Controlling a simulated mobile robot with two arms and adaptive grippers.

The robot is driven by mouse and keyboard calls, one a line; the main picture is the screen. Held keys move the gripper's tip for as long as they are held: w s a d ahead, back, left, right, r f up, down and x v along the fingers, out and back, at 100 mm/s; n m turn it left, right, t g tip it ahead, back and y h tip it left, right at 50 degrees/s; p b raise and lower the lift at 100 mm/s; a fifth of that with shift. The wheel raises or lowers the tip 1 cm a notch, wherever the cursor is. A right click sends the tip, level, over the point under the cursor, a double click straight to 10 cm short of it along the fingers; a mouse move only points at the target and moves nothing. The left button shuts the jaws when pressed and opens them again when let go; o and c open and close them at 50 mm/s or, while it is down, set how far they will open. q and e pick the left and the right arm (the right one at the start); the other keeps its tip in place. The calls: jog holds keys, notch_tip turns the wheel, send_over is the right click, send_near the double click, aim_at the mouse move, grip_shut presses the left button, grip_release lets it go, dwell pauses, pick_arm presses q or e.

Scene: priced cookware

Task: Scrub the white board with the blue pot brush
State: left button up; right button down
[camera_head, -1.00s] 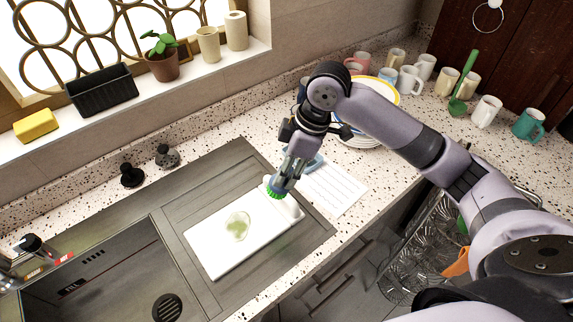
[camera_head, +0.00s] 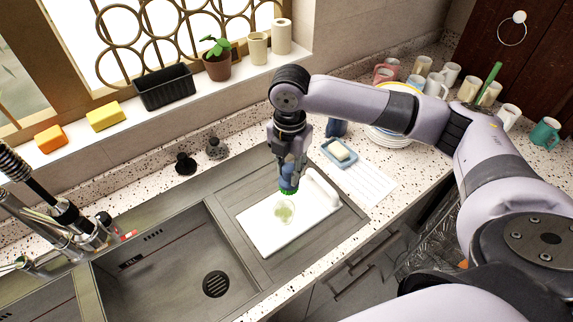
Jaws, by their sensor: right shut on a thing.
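The white board (camera_head: 265,235) lies on the ridged drainer to the right of the sink basin. A pale green stain (camera_head: 285,212) marks its surface. My right gripper (camera_head: 289,174) is above the board, shut on the blue pot brush (camera_head: 288,184). My left gripper is not in view.
A white bottle-like object (camera_head: 321,188) lies at the board's right end. A soap dish (camera_head: 340,153), a stack of plates (camera_head: 386,138) and several mugs stand on the counter to the right. The sink basin (camera_head: 170,265) and faucet (camera_head: 60,215) are at left.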

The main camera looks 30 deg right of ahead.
aim_at(289, 180)
notch_tip(289, 180, down, 4)
jog(key=shift+f+b, duration=0.1)
jog(key=shift+b, duration=0.8)
notch_tip(289, 180, down, 6)
jog(key=b, duration=0.6)
jog(key=shift+a+r, duration=0.1)
jog(key=shift+r, duration=0.15)
